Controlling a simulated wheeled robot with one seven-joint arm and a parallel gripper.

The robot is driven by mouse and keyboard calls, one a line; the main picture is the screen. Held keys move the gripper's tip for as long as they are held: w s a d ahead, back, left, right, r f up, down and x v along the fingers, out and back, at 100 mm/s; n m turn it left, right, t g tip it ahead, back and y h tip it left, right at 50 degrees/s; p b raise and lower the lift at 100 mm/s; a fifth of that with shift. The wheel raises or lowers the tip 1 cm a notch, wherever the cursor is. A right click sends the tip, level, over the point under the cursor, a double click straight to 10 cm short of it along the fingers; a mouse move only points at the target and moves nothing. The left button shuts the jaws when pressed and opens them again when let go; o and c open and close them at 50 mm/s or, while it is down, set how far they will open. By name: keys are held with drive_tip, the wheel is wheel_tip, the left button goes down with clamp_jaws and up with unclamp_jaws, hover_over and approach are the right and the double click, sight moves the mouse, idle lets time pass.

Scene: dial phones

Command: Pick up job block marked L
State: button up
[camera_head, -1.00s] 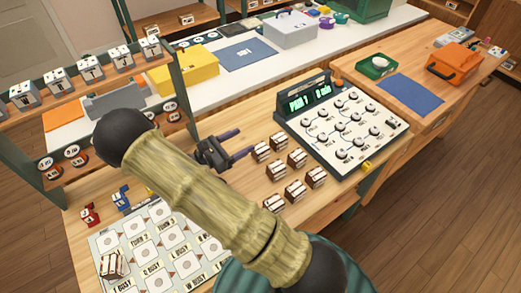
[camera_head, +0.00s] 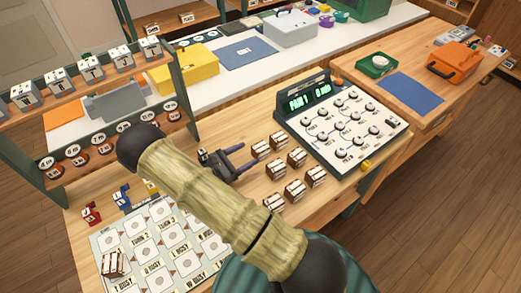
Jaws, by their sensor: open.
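Several small brown blocks with white, marked faces stand in a cluster on the wooden bench, among them a back-left one (camera_head: 260,150), a back one (camera_head: 278,141), a right one (camera_head: 316,176) and a front one (camera_head: 273,203). Another similar block (camera_head: 112,264) stands on the printed board at the lower left. The letters are too small to read, so I cannot tell which block is L. My gripper (camera_head: 247,159) is open and empty, just left of the cluster, its fingers pointing right towards the nearest blocks. My arm hides part of the bench and board.
A dial console (camera_head: 345,125) with a lit display stands behind and right of the blocks. The printed board (camera_head: 190,235) lies at the front left. A rack (camera_head: 185,100) with grey blocks and round dials stands at the left. Red and blue pieces (camera_head: 121,197) stand near it.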

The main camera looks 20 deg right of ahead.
sight(254, 150)
drive_tip(key=d, duration=0.2)
drive_tip(key=d+p, duration=0.1)
drive_tip(key=d, duration=0.1)
drive_tip(key=w+d, duration=0.1)
drive_tip(key=d, duration=0.1)
idle(0.3)
idle(0.4)
drive_tip(key=c, duration=1.1)
drive_tip(key=shift+r, duration=0.1)
wheel_tip(254, 150, up, 10)
drive_tip(key=shift+f, duration=0.1)
